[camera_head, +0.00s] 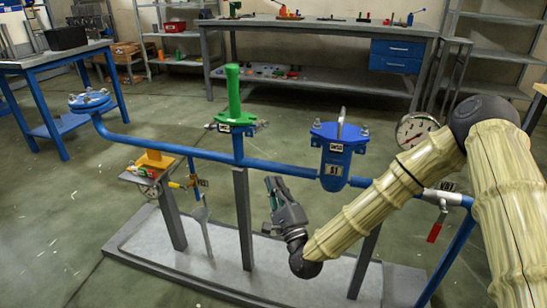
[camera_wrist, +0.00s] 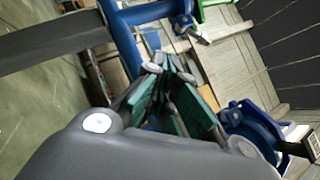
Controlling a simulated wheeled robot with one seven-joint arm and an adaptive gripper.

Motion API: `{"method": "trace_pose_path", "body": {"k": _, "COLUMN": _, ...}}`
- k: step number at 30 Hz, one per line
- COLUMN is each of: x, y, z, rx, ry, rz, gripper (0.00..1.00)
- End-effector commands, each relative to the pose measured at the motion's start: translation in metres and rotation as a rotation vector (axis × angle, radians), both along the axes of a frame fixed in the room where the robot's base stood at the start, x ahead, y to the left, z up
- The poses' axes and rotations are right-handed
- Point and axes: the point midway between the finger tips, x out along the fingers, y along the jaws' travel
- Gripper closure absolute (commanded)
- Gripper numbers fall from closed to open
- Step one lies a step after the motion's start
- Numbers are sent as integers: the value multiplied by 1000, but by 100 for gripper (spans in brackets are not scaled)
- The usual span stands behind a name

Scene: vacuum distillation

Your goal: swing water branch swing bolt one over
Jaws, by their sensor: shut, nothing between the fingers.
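My gripper (camera_head: 272,186) is shut and empty, with green finger pads. It hangs in front of the blue pipe (camera_head: 275,165), between the green upright cylinder and the blue vessel marked S1 (camera_head: 336,172). The vessel has a blue flanged lid (camera_head: 327,130) with side lugs and a grey upright piece on top. Small metal parts show at its flange, but I cannot tell which is swing bolt one. In the wrist view, my gripper (camera_wrist: 168,68) points past the pipe (camera_wrist: 124,42), and a blue flanged part (camera_wrist: 252,130) lies to its right, apart from the fingers.
The green cylinder (camera_head: 234,95) stands left of the vessel on a grey post (camera_head: 243,220). A blue flange (camera_head: 89,101) ends the pipe at left. A red-handled valve (camera_head: 434,232) hangs at right, below a gauge (camera_head: 415,129). Grey posts rise from the base plate (camera_head: 215,265).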

Motion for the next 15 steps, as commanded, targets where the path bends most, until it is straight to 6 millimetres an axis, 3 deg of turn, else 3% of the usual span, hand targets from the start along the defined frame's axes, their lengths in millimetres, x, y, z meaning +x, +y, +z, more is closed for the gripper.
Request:
{"method": "trace_pose_path", "body": {"k": 6, "x": 10, "y": -14, "z": 28, "rx": 217, "ry": -120, "rz": 27, "gripper": 100}}
{"method": "trace_pose_path", "body": {"k": 15, "x": 21, "y": -15, "z": 47, "rx": 273, "ry": -154, "rz": 39, "gripper": 100}}
